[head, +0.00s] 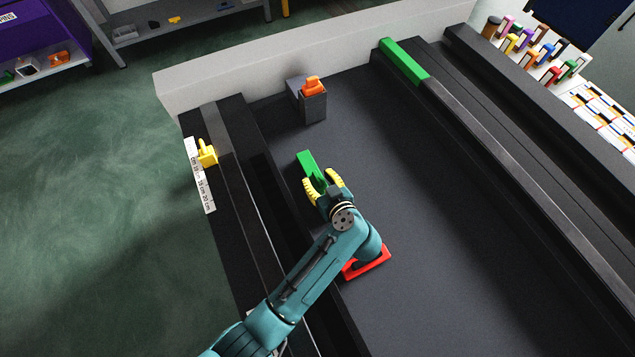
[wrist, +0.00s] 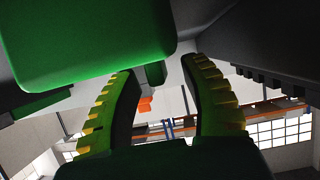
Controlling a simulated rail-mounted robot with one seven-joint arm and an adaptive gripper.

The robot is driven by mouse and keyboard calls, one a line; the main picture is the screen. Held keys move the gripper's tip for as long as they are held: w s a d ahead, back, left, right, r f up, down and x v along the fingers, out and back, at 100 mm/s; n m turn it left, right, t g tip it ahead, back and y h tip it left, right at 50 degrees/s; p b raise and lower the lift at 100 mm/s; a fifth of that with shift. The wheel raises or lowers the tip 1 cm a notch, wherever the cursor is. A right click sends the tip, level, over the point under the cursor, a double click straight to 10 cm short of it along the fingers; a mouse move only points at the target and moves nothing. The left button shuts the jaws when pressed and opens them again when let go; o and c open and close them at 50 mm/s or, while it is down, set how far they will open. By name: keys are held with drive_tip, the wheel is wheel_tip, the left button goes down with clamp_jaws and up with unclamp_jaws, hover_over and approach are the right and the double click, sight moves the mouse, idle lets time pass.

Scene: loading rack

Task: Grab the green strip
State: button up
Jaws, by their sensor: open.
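A green strip (head: 307,163) lies on the dark rack floor in the middle of the head view, with its lower end running in by my gripper (head: 321,183). My gripper's two yellow-and-black fingers are spread apart, one on each side of that end in the head view. In the wrist view a large green face (wrist: 90,40) fills the upper left, very close to the camera and above the open fingers (wrist: 160,72). I cannot tell whether the fingers touch the strip. Another green bar (head: 404,61) sits on the right rail.
A red frame-like piece (head: 367,262) lies beside my arm. A dark box (head: 313,107) with an orange item (head: 312,86) stands farther back. A yellow piece (head: 207,153) and a ruler (head: 199,175) lie at the left rail. The floor to the right is clear.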

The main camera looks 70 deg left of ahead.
drive_tip(key=shift+c, duration=0.2)
clamp_jaws()
drive_tip(key=shift+r, duration=0.1)
